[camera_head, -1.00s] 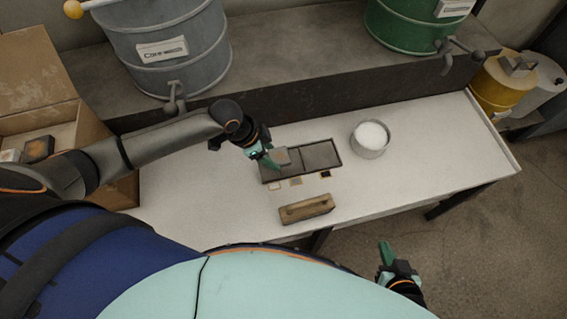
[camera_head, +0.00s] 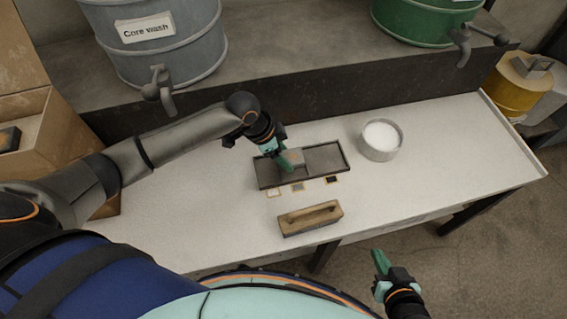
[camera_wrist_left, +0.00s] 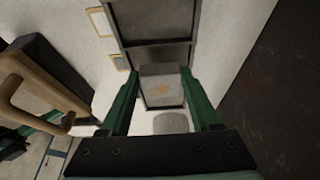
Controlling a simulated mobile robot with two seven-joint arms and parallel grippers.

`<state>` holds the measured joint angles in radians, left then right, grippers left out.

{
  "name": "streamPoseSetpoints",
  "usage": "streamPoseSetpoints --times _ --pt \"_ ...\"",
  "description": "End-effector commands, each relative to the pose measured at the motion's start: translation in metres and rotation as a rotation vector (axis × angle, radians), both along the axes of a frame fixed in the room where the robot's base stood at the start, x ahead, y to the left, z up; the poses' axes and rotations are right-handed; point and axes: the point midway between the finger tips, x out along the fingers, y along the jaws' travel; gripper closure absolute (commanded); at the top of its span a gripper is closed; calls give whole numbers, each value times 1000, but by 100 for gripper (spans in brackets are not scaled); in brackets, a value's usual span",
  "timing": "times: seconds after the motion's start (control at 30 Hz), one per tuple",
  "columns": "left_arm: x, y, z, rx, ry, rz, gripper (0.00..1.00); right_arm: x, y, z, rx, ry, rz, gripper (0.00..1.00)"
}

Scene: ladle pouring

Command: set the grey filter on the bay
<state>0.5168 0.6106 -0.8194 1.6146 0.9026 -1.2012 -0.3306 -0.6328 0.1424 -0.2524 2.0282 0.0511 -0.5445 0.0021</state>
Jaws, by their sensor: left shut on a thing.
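My left gripper (camera_head: 290,162) is shut on the grey filter (camera_wrist_left: 162,84), a small grey block with a faint orange mark, held between its green fingers. The filter is over the dark tray of bays (camera_head: 325,158), near its middle. Whether it touches the bay floor I cannot tell. The tray also shows in the left wrist view (camera_wrist_left: 155,22), with a divider beyond the filter. A pale tag (camera_head: 272,193), a grey tag (camera_head: 298,187) and a black tag (camera_head: 331,180) lie along its front. My right gripper (camera_head: 381,264) is off the table's front edge; its finger gap is unclear.
A wooden block with a handle (camera_head: 310,218) lies in front of the tray. A round tub of white stuff (camera_head: 380,140) stands to its right. A grey drum (camera_head: 165,45) and a green drum (camera_head: 425,20) stand on the shelf behind. The table's right end is clear.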

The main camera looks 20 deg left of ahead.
Motion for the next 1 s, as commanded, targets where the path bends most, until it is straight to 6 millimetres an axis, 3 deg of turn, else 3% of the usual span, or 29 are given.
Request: streamPoseSetpoints --times 0.03,0.2,0.67,0.7,0.8,1.0 --pt "0 0 -14 1 -1 -1 89 1 -1 -14 -1 -4 -1 100" --pt "0 1 -26 1 -2 0 89 -1 -4 -29 -5 -3 -5 100" --pt "0 0 -27 1 -1 0 89 -4 -10 -25 -16 -2 -4 100" --pt "0 0 -27 0 -1 0 32 -4 -10 -25 -17 -2 -5 100" --pt "0 0 -27 1 -1 0 24 -5 -10 -26 -17 -1 -5 100" --pt "0 0 -26 1 -1 0 24 -5 -10 -27 -17 0 -5 100"
